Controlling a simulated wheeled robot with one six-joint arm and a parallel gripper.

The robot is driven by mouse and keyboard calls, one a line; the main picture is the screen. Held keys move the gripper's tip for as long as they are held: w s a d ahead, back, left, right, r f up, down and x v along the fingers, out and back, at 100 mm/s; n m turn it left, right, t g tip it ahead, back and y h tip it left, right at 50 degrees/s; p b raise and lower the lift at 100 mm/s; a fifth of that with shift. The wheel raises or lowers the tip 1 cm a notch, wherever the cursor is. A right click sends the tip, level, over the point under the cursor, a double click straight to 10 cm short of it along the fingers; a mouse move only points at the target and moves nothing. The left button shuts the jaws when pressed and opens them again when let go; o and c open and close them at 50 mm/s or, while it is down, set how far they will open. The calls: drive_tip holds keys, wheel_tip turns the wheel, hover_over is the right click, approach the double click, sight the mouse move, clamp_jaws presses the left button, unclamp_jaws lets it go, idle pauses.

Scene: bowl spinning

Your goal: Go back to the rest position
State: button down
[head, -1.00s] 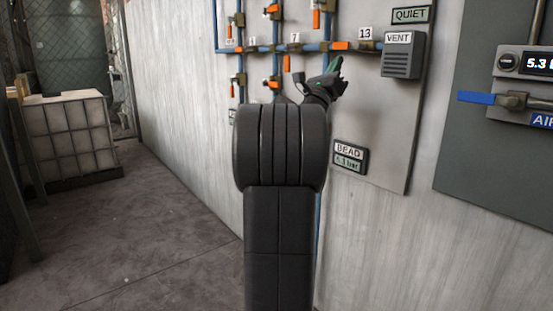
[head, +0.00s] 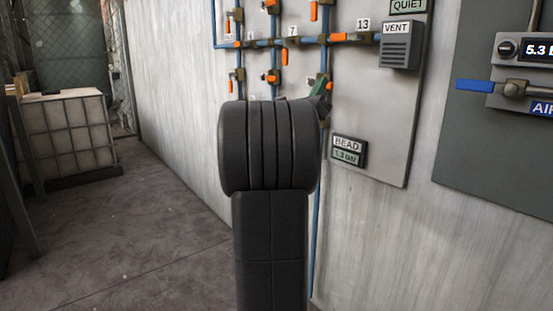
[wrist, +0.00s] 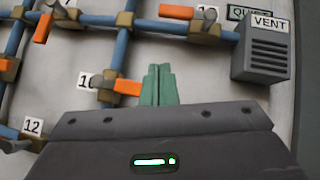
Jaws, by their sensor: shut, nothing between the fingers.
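My gripper (wrist: 160,84) shows in the wrist view with its two green fingers pressed together and nothing between them. It points at the grey wall panel with blue pipes and orange-handled valves, and it appears apart from them. In the head view my gripper (head: 321,90) is mostly hidden behind my dark arm, with only a bit of green showing in front of the panel's lower pipes.
The panel carries a VENT box (head: 399,45), a BEAD display (head: 348,151) and several valves (wrist: 193,32). A dark panel with a blue-handled lever (head: 474,85) is at right. A caged white tank (head: 68,136) stands at left. The floor (head: 140,235) between is clear.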

drive_tip(key=w+d+r+p, duration=0.3)
drive_tip(key=d+r+p, duration=0.15)
drive_tip(key=r, duration=0.55)
drive_tip(key=s+f+n+t+y+p, duration=0.1)
drive_tip(key=n+y+p, duration=0.2)
drive_tip(key=p, duration=0.1)
drive_tip(key=s+d+f+n+y+p, duration=0.1)
drive_tip(key=n+y+p, duration=0.2)
drive_tip(key=p, duration=0.2)
drive_tip(key=s+f+n+t+y+p, duration=0.1)
drive_tip(key=n+y+p, duration=0.1)
drive_tip(key=n+p, duration=0.2)
drive_tip(key=shift+d+t+y, duration=0.3)
drive_tip(key=shift+d+y, duration=0.1)
drive_tip(key=shift+s+f+n+y+p, duration=0.3)
drive_tip(key=shift+n+p, duration=0.2)
drive_tip(key=shift+p, duration=0.2)
